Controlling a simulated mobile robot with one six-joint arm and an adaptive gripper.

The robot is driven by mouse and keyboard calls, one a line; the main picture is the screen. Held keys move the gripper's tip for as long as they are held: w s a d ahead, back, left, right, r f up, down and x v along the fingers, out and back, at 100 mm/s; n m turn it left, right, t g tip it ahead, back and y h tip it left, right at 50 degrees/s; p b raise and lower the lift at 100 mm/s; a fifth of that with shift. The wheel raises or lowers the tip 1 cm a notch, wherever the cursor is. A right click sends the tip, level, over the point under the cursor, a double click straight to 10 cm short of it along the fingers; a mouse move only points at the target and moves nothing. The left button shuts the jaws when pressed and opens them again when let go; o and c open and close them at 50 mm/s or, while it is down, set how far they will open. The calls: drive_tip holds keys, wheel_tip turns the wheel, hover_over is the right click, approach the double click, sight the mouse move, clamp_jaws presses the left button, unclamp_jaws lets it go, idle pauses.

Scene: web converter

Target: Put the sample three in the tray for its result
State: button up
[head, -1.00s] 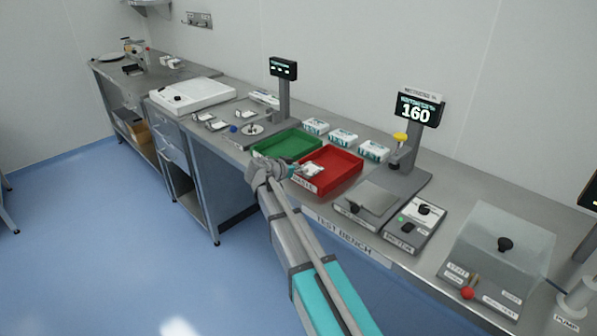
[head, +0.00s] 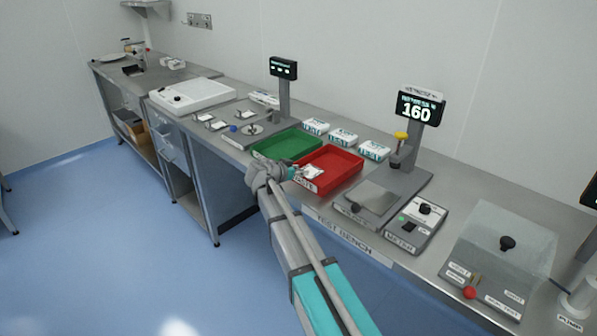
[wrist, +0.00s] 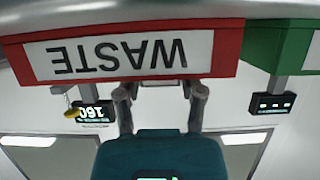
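The red tray (head: 345,158) stands on the test bench, and its front label reads WASTE. In the wrist view this label (wrist: 125,54) is upside down and close in front of my gripper (wrist: 160,92). A small white sample (head: 313,172) shows at the front left corner of the red tray, apparently inside it; its number cannot be read. The green tray (head: 287,143) is directly left of the red one. In the head view my gripper (head: 291,172) is at the red tray's front left corner.
Several white boxes (head: 343,136) stand behind the trays. A meter display (head: 419,109) reads 160 above a grey test stand (head: 380,190). A control box (head: 416,224) and clear-covered unit (head: 502,250) stand to the right. Another display (head: 283,68) rises behind the green tray.

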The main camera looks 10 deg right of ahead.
drive_tip(key=shift+o, duration=1.4)
drive_tip(key=shift+r, duration=0.15)
drive_tip(key=shift+r+p, duration=0.7)
drive_tip(key=shift+p, duration=0.15)
drive_tip(key=p+v, duration=0.4)
drive_tip(key=v, duration=0.8)
drive_tip(key=shift+f, duration=0.2)
